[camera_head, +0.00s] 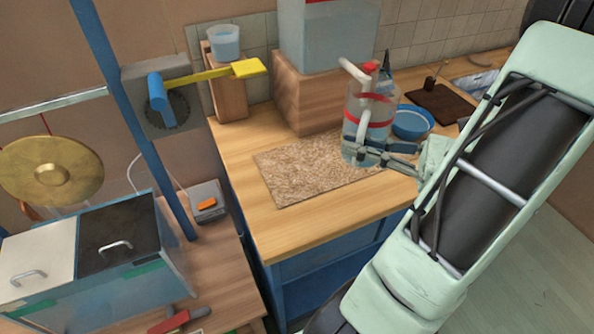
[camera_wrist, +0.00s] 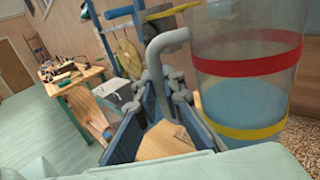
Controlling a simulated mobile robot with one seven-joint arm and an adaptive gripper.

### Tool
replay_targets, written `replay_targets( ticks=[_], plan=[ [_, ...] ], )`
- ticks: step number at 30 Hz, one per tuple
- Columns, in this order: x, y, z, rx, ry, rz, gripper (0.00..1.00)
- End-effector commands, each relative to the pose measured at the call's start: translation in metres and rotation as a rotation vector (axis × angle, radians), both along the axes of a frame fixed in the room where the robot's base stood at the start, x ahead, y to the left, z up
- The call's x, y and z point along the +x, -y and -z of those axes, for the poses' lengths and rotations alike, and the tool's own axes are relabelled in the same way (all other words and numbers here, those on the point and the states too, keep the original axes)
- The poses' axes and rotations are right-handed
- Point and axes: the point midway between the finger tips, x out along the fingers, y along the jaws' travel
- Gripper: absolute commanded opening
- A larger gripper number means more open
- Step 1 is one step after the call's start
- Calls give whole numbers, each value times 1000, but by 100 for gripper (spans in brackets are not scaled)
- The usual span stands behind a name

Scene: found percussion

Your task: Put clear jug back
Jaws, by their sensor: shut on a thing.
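The clear jug (camera_head: 356,108) is a see-through vessel with a red band and a pale grey handle, with some bluish water in it. In the wrist view the jug (camera_wrist: 250,85) fills the right side, roughly upright, with a red band above a yellow one. My gripper (camera_head: 372,150) is shut on its handle (camera_wrist: 156,70), which rises between the fingers in the wrist view. In the head view the jug overlaps the right part of the speckled mat (camera_head: 285,178); I cannot tell whether its base touches.
A large water tank (camera_head: 325,35) stands on a wooden block (camera_head: 290,95) behind. A blue bowl (camera_head: 425,122) and dark board (camera_head: 440,103) are right of the jug. A small tub (camera_head: 224,43) tops a post at left. The counter's front left (camera_head: 270,235) is clear.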

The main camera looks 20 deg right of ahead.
Motion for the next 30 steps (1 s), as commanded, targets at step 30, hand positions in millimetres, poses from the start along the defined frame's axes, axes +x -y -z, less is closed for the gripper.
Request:
replay_targets(
  ticks=[30],
  plan=[
    [109, -75, 90, -1, 4, -3, 0]
  ],
)
